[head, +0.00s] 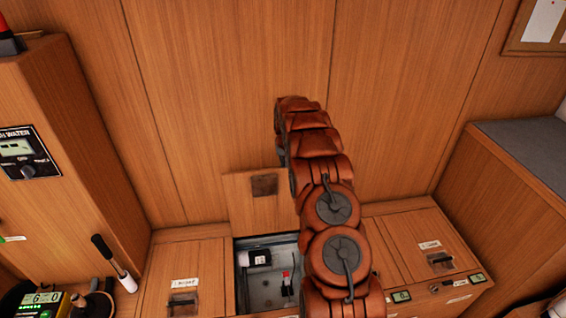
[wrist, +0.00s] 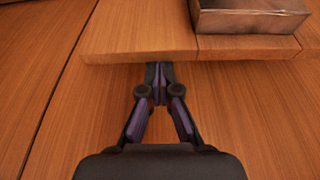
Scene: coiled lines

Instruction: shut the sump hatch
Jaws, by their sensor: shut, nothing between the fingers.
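The sump hatch lid (head: 240,205) stands raised behind its opening, close to the wooden back wall, with a dark metal latch plate (head: 264,185) on its face. The open sump well (head: 268,285) below shows a light interior with small fittings. In the wrist view the lid (wrist: 140,32) crosses the top, with the metal latch block (wrist: 250,15) at upper right. My gripper (wrist: 159,68) is shut and empty, its tips right at the lid's near edge; I cannot tell whether they touch. In the head view my arm hides the gripper and the lid's right part.
A closed hatch (head: 190,275) lies left of the well and another closed hatch (head: 425,245) lies right. A cabinet with a water panel (head: 25,152) stands at left, near a black-handled tool (head: 113,262). A grey-topped bench (head: 530,150) stands at right.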

